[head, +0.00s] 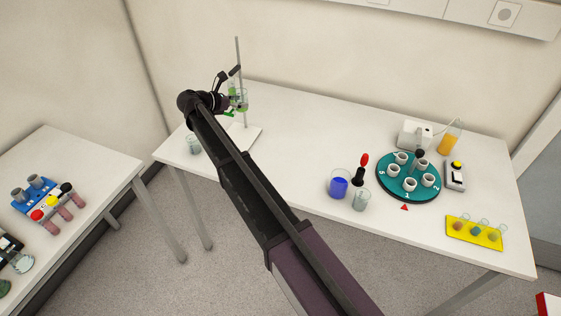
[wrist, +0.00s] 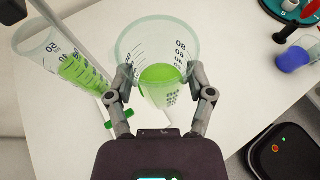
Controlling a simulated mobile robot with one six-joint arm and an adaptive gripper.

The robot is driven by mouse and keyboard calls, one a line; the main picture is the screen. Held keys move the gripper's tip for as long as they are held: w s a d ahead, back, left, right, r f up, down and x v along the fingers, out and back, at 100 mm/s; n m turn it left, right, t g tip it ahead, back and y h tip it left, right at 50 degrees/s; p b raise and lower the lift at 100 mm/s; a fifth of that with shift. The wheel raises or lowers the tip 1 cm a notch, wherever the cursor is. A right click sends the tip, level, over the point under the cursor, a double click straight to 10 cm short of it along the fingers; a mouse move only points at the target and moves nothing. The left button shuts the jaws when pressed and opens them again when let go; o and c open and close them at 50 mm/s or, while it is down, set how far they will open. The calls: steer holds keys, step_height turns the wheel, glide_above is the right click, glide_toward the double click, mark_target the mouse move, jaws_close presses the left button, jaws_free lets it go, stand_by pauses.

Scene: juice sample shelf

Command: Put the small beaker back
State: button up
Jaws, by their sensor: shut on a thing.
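My gripper (wrist: 160,84) is shut on a clear beaker (wrist: 150,45) with dark volume marks and green liquid inside. One finger presses on each side of its wall. A second clear marked vessel (wrist: 65,62), also with green liquid, is to its left, beside the rod of a stand. In the head view my gripper is at the stand (head: 239,75), at the table's back left, and my arm hides part of it. Green shows there by the rod, but the two vessels are hard to tell apart. A clear beaker (head: 193,144) stands on the table's left end.
The stand's white base (head: 245,135) is on the white table (head: 290,125). A blue-filled beaker (head: 339,184), a clear beaker (head: 360,200) and a red-topped dropper (head: 361,170) stand mid-right. Further right are a teal carousel (head: 407,190) and a yellow rack (head: 474,232). The table's middle back is clear.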

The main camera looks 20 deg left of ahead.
steer(key=shift+w, duration=0.35)
steer(key=shift+w+d, duration=0.1)
steer(key=shift+d, duration=0.05)
steer(key=shift+d+f, duration=0.1)
steer(key=shift+d, duration=0.05)
steer(key=s+d+f+n+y+b, duration=0.1)
steer(key=s+d+f+b, duration=0.4)
steer(key=d, duration=0.3)
steer(key=s+d+f+n+t+y+b, duration=0.1)
steer(key=s+d+f+y+b, duration=0.1)
steer(key=s+d+f+b, duration=0.3)
steer(key=s+d+f+n+y+b, duration=0.1)
steer(key=s+d+f+n+b, duration=0.1)
steer(key=s+d+f+b, duration=0.4)
steer(key=shift+s+d+t, duration=0.15)
steer(key=shift+d+t, duration=0.05)
steer(key=shift+d, duration=1.25)
steer(key=shift+s+d+t, duration=0.15)
steer(key=shift+d+t, duration=0.05)
steer(key=shift+d, duration=1.2)
steer(key=shift+r, duration=0.1)
steer(key=w+a, duration=0.3)
steer(key=a, duration=0.1)
steer(key=w+a+f+b, duration=0.1)
steer(key=w+a, duration=0.6)
steer(key=w, duration=0.1)
steer(key=shift+a+f+b, duration=0.25)
steer(key=shift+a+b, duration=0.05)
steer(key=shift+a, duration=0.1)
